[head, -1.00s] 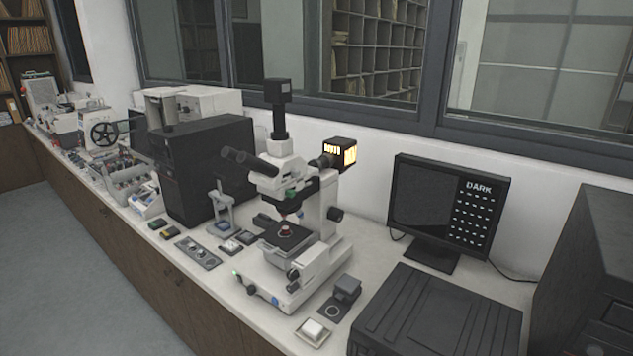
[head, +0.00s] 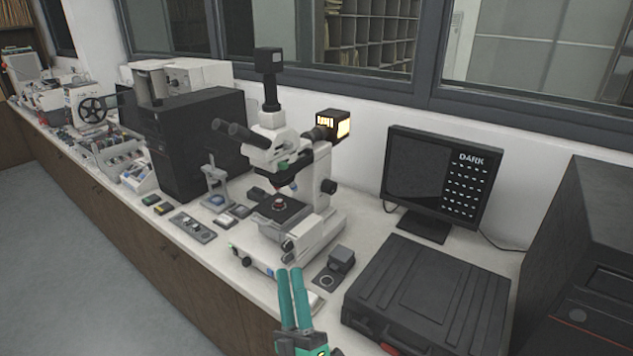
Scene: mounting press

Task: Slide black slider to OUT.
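The white microscope (head: 268,157) stands on the bench in the middle of the head view. A dark band with a small green part (head: 282,165) runs across it below the eyepieces. The black slider and any OUT marking are too small to make out. My gripper (head: 290,269) has two teal fingers pointing up at the bottom of the head view, in front of the microscope's base. It is apart from the microscope's upper part, with nothing visible held. The fingers look close together, and the gap between them is unclear.
A monitor reading DARK (head: 443,185) and a black case (head: 430,300) stand right of the microscope. A small grey block (head: 341,259) sits by its base. A black cabinet (head: 200,140) and small bench items stand to the left. The floor along the bench is clear.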

